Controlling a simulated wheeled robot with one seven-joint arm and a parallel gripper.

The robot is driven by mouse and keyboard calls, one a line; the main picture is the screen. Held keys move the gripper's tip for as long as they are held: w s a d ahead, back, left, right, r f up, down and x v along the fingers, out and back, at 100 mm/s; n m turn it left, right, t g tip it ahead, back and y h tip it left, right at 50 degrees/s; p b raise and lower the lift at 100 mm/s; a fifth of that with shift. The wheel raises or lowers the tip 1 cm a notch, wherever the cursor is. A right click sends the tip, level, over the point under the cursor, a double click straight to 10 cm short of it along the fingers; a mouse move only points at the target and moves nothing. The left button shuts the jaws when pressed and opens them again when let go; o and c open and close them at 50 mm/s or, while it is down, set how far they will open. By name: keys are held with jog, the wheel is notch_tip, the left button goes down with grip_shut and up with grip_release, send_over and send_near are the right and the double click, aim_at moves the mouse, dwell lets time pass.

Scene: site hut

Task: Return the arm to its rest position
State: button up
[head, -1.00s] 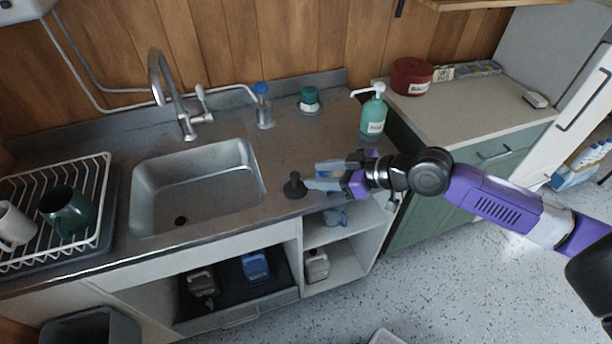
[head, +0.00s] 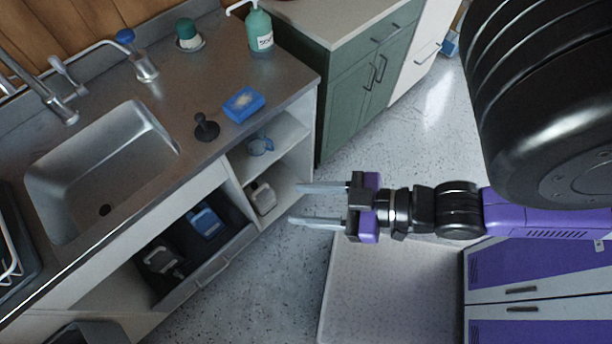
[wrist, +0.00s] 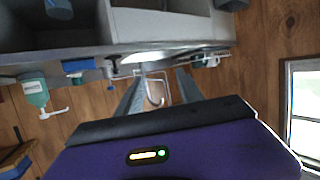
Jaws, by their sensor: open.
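My gripper (head: 322,206) is open and empty in the head view. Its two grey fingers point left, apart from each other, in front of the counter's open shelves and over the floor. My purple and black arm runs from it to the right. In the wrist view, the two fingers (wrist: 155,97) stand apart with nothing held between them, and the sink area shows upside down beyond them.
The steel counter (head: 225,62) holds a sink (head: 95,165), a black stopper (head: 206,127), a blue sponge tray (head: 243,104) and a green soap bottle (head: 259,30). A green cabinet (head: 345,105) stands behind. A pale mat (head: 390,290) lies on the speckled floor (head: 250,285).

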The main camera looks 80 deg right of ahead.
jog(key=shift+m+t, duration=0.3)
jog(key=shift+t, duration=0.1)
jog(key=a+r, duration=0.2)
jog(key=a, duration=0.1)
jog(key=shift+s+a+r, duration=0.2)
jog(key=shift+r, duration=0.2)
